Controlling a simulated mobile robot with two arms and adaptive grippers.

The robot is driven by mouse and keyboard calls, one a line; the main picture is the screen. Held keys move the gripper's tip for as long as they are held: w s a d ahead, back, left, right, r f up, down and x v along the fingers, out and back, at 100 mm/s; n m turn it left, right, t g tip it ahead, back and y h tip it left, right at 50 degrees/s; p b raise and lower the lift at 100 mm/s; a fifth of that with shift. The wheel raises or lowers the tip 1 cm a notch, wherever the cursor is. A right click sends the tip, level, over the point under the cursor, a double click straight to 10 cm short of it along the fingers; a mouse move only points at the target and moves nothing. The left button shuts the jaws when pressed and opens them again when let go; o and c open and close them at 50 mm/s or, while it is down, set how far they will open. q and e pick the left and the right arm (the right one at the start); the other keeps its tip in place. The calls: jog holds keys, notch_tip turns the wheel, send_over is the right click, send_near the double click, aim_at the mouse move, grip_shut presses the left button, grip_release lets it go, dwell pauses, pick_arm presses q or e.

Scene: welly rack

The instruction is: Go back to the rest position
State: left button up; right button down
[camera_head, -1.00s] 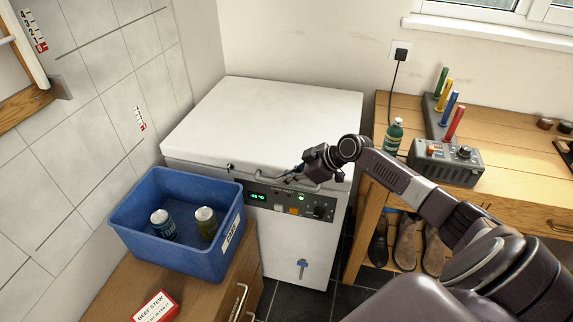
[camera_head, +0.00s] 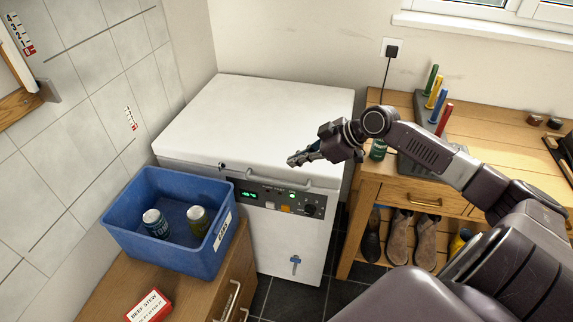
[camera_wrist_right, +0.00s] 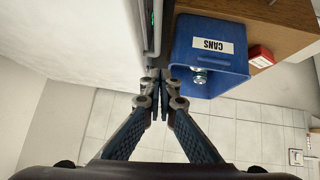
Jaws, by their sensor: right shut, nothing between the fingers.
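My right gripper (camera_head: 294,160) is shut and empty. In the head view it hangs over the front edge of the white chest freezer (camera_head: 255,115), above the lid's handle and apart from the blue crate. In the right wrist view the closed fingers (camera_wrist_right: 165,75) point toward the freezer's front and the crate. The freezer's lid is closed. My right arm reaches in from the right. My left gripper is not in view.
A blue crate (camera_head: 128,238) labelled CANS holds two cans on a wooden cabinet, with a red beef stew box (camera_head: 149,306) beside it. A wooden bench (camera_head: 450,193) with coloured pegs and a green bottle (camera_head: 378,149) stands right. Boots (camera_head: 398,240) sit below it.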

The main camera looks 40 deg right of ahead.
jog(key=s+a+f+g+h, duration=0.1)
jog(key=s+a+f+g, duration=0.3)
jog(key=s+a+f, duration=1.15)
jog(key=s+a+r+m+h, duration=0.1)
jog(key=s+a+m+h, duration=0.25)
jog(key=s+m, duration=0.6)
jog(key=s+f+n+g, duration=0.1)
jog(key=s+f+n, duration=0.15)
jog(key=f, duration=1.05)
jog(key=s+f+n+g, duration=0.1)
jog(key=s+f, duration=0.2)
jog(key=f, duration=1.1)
jog(key=s+d+f, duration=0.3)
jog(key=s+f, duration=1.2)
jog(key=s, duration=0.1)
jog(key=shift+s+d+f+g+h, duration=0.2)
jog(key=shift+f+g+h, duration=0.1)
jog(key=shift+g+h, duration=0.1)
